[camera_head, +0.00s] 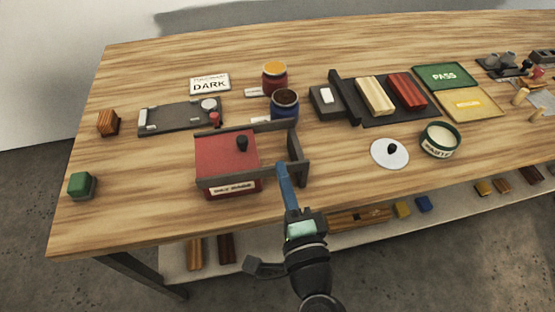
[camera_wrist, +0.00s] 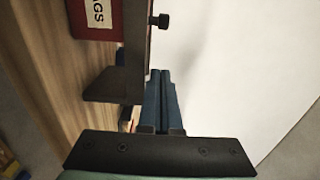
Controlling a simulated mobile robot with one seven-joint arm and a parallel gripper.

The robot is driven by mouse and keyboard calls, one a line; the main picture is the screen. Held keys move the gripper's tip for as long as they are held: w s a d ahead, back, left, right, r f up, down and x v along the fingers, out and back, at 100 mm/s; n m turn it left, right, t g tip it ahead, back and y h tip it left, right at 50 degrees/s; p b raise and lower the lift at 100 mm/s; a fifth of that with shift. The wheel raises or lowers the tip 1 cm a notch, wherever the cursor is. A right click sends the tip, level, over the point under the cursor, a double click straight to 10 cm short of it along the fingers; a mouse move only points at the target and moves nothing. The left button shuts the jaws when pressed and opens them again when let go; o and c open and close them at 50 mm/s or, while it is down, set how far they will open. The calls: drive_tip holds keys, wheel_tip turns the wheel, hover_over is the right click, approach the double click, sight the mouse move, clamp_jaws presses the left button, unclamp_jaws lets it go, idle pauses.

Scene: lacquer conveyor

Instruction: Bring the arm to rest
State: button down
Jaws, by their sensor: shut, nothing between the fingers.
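My gripper (camera_head: 282,168) is shut and empty, its blue fingers pressed together. In the head view it is at the front middle of the table, by the right end of the grey rail around the red box (camera_head: 219,150). In the wrist view, the shut fingertips (camera_wrist: 160,74) show close beside a dark rail end (camera_wrist: 105,86); I cannot tell whether they touch. The red box also shows there at the top left (camera_wrist: 85,30), with part of its white label. My forearm reaches up from the lower edge of the head view.
The wooden table (camera_head: 150,215) holds a white lid (camera_head: 390,153), a green tub (camera_head: 440,139), red and blue jars (camera_head: 275,79), a dark tray with blocks (camera_head: 375,118), and green and yellow pads (camera_head: 444,77). A green cube (camera_head: 81,185) stands left. A lower shelf (camera_head: 365,233) carries several blocks.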

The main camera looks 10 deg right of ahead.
drive_tip(key=s+b, duration=0.1)
drive_tip(key=s, duration=0.3)
drive_tip(key=shift+s+d, duration=0.2)
